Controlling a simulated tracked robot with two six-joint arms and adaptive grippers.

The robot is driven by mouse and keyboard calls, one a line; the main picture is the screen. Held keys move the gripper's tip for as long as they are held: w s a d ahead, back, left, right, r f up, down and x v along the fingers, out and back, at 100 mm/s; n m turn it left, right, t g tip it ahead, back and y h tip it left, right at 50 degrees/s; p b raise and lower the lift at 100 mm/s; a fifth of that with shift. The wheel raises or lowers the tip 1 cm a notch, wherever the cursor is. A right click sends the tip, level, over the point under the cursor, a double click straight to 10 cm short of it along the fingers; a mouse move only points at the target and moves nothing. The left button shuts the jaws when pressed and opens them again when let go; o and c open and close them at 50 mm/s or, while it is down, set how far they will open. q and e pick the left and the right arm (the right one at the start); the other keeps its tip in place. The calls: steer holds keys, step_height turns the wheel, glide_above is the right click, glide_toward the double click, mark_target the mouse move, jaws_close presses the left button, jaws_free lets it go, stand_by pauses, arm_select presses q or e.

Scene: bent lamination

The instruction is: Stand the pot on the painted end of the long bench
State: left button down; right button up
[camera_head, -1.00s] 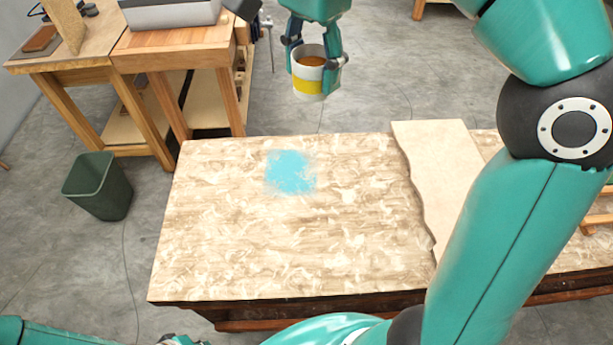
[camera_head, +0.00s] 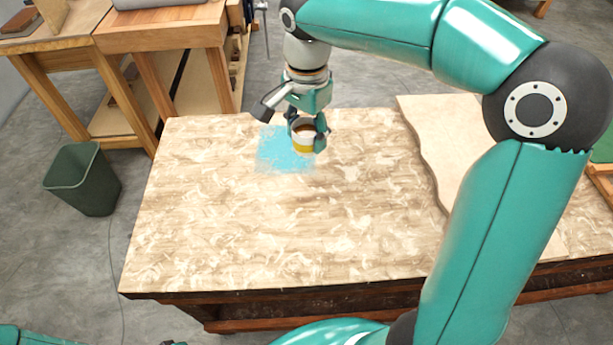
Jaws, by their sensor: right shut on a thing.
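The pot (camera_head: 302,141) is white with a yellow band and brown contents. It is upright at the right part of a light blue paint patch (camera_head: 281,158) on the long bench (camera_head: 240,225). My right gripper (camera_head: 307,132) is shut on the pot, with a finger on either side of it. I cannot tell whether the pot's base touches the bench top or hangs just above it. The patch is partly hidden behind the pot and gripper. My left gripper is not in view; only a bit of teal arm shows at the lower left.
A pale wavy-edged sheet (camera_head: 430,150) lies on the bench's right part, partly behind my right arm. A green bin (camera_head: 82,180) stands on the floor at the left. A wooden workbench (camera_head: 165,33) stands behind. The bench's front half is clear.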

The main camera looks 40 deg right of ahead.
mark_target(307, 190)
step_height(307, 190, down, 15)
steer(key=shift+r+b, duration=0.15)
steer(key=shift+b, duration=0.2)
steer(key=o, duration=1.2)
step_height(307, 190, up, 12)
steer(key=shift+r+p, duration=0.1)
steer(key=shift+p, duration=0.3)
